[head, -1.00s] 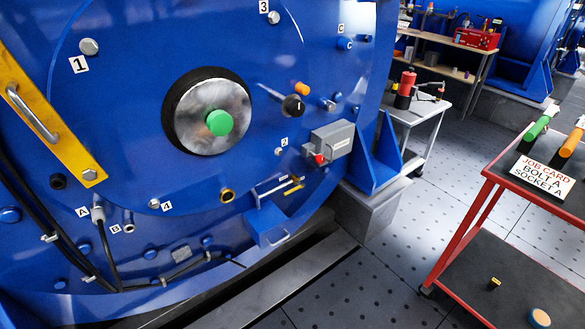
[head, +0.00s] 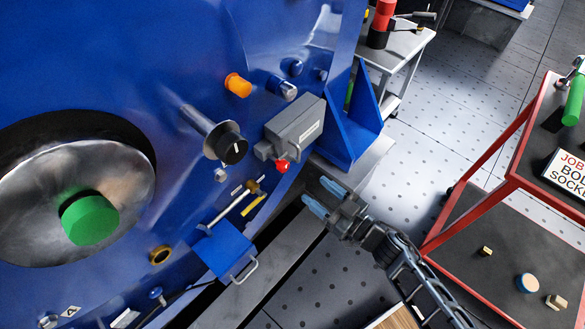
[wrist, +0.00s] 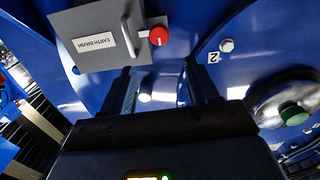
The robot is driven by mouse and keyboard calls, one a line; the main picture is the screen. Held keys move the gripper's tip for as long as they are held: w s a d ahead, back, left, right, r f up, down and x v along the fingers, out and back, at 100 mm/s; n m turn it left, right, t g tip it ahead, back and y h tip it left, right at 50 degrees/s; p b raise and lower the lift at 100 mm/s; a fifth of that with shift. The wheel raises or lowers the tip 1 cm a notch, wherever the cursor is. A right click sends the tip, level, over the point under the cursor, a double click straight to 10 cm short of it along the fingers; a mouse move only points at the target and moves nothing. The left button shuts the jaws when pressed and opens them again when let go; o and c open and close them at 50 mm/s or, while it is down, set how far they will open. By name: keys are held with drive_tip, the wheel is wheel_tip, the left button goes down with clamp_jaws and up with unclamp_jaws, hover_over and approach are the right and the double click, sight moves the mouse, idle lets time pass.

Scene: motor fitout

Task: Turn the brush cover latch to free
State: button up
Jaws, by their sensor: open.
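The brush cover is a grey box (head: 296,128) on the blue motor face; in the wrist view its label on the grey box (wrist: 92,42) reads "EARTH BRUSH". Its latch is a red round knob (head: 282,166) at the lower corner of the box. In the wrist view the red knob (wrist: 158,36) shows a white mark across its face, beside a grey handle (wrist: 130,38). My gripper (head: 318,197) is open and empty, to the right of and below the knob, apart from it. In the wrist view the gripper (wrist: 160,68) has its fingers spread, with the knob beyond their tips.
A black knob (head: 232,149), an orange plug (head: 238,85) and a blue tray (head: 225,250) stick out from the motor face near the box. A blue bracket (head: 352,125) stands right of it. A red trolley (head: 515,180) stands at right, with open floor between.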

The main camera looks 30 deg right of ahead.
sight(286, 168)
drive_tip(key=shift+y, duration=0.3)
drive_tip(key=shift+f+x, duration=0.2)
drive_tip(key=shift+x, duration=2.35)
drive_tip(key=shift+f+x, duration=0.2)
drive_tip(key=shift+x, duration=2.4)
drive_tip(key=shift+d, duration=0.2)
drive_tip(key=c, duration=1)
